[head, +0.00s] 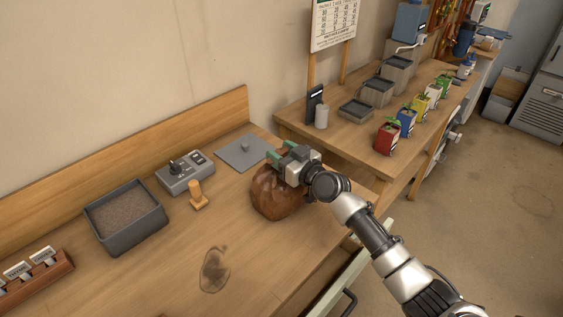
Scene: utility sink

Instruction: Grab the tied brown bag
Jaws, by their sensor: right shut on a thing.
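The brown bag (274,197) sits on the near wooden bench, toward its right end. It is round and dark brown. My right gripper (283,158) is at the top of the bag, with its green-tipped fingers shut on it. The gripper and wrist hide the bag's neck and its tie. I cannot clearly tell whether the bag's base touches the bench. My left gripper is not in view.
A soil-filled grey tray (127,214), a control box (185,172), a small wooden stamp (197,195) and a grey plate (245,151) lie left of the bag. A dark stain (214,270) marks the bench. Colourful plant pots (387,139) line the farther bench.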

